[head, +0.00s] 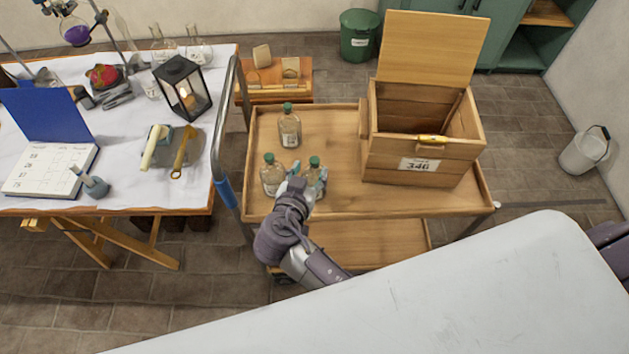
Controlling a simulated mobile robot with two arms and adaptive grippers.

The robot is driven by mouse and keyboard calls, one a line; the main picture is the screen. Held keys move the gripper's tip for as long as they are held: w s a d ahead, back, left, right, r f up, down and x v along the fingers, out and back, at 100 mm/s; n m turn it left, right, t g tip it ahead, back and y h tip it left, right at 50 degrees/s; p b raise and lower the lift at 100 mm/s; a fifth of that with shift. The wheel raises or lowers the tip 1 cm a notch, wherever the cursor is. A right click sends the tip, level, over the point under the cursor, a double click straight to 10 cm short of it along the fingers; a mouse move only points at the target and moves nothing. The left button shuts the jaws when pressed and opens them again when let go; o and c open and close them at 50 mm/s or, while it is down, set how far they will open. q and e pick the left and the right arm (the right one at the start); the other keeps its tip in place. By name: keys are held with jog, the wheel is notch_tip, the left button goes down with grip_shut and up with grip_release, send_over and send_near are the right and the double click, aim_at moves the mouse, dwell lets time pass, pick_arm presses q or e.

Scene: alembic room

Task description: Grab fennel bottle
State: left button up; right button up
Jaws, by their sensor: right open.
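Three clear glass bottles with green caps stand upright on the wooden cart (335,125). One bottle (289,128) is at the back, one bottle (271,176) at the front left, and one bottle (314,172) at the front right. Their labels are too small to read, so I cannot tell which is the fennel bottle. My right gripper (306,186) is open at the front right bottle, with its fingers beside the lower part of it. Whether the fingers touch the glass cannot be told. My left gripper is not in view.
A cluttered table (120,120) stands at left. The cart's blue-gripped metal handle (222,150) rises between them.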

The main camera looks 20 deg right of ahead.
aim_at(313, 163)
jog(key=x, duration=0.5)
jog(key=shift+w+d+r, duration=0.1)
grip_shut()
jog(key=shift+r, duration=0.1)
